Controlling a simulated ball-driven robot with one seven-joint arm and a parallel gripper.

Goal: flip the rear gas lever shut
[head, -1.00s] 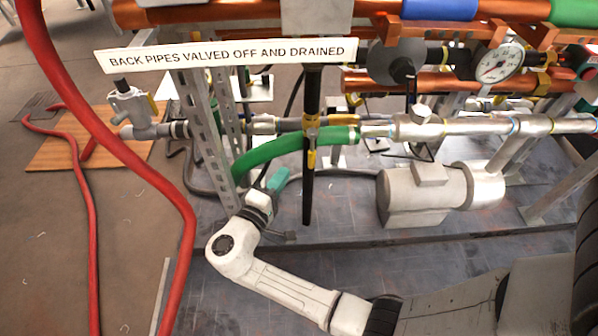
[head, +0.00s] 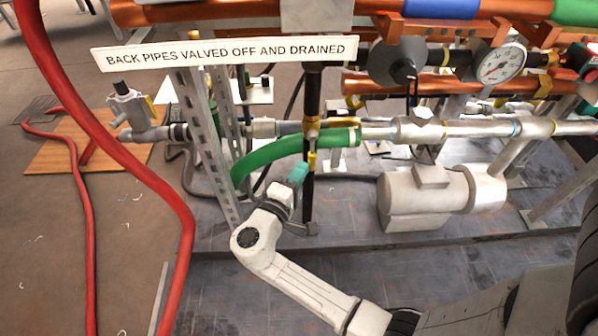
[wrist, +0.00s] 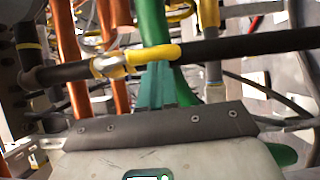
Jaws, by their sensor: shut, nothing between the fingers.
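A yellow lever (head: 312,160) sits on a black vertical pipe (head: 308,205) below the green hose; I take it as the gas lever, though which one is the rear is not certain. In the wrist view the yellow lever (wrist: 150,56) lies along the black pipe (wrist: 250,46), with a metallic valve body at its left end. My gripper (head: 300,172) has teal fingers, shut and empty, just left of and slightly below the lever. In the wrist view the fingertips (wrist: 156,80) point at the lever's middle; contact cannot be told.
The green hose (head: 285,153) curves close above my gripper. A slotted metal post (head: 208,150) stands left, a grey pump motor (head: 425,195) right. A red hose (head: 150,175) crosses the left side.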

